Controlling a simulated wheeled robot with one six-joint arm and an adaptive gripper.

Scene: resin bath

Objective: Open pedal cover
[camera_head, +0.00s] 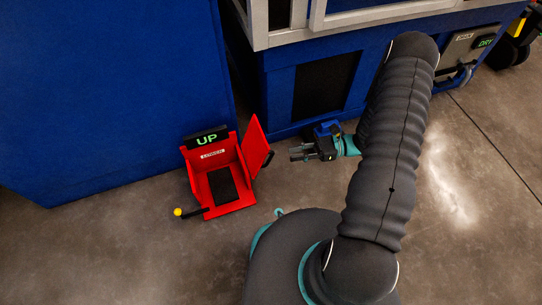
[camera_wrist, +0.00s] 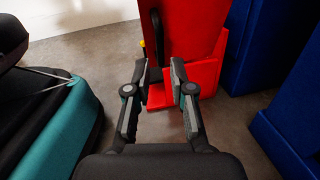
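The red pedal box (camera_head: 220,203) stands on the floor, with an "UP" sign (camera_head: 207,138) on its top back edge. Its red cover (camera_head: 255,147) stands swung out at the right side, so the dark pedal area (camera_head: 222,185) inside shows. A black handle (camera_head: 268,159) is on the cover's outer face. In the wrist view the cover (camera_wrist: 190,28) fills the top middle, with the black handle (camera_wrist: 155,45) at its left. My gripper (camera_head: 294,154) is right of the cover, apart from it. In the wrist view my gripper (camera_wrist: 158,75) is open and empty, with the handle beyond its fingertips.
A black lever with a yellow knob (camera_head: 178,212) sticks out at the box's front left. A large blue cabinet (camera_head: 110,100) stands behind it, and a blue bath housing (camera_head: 280,90) behind my gripper. The concrete floor (camera_head: 120,255) is clear at front left.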

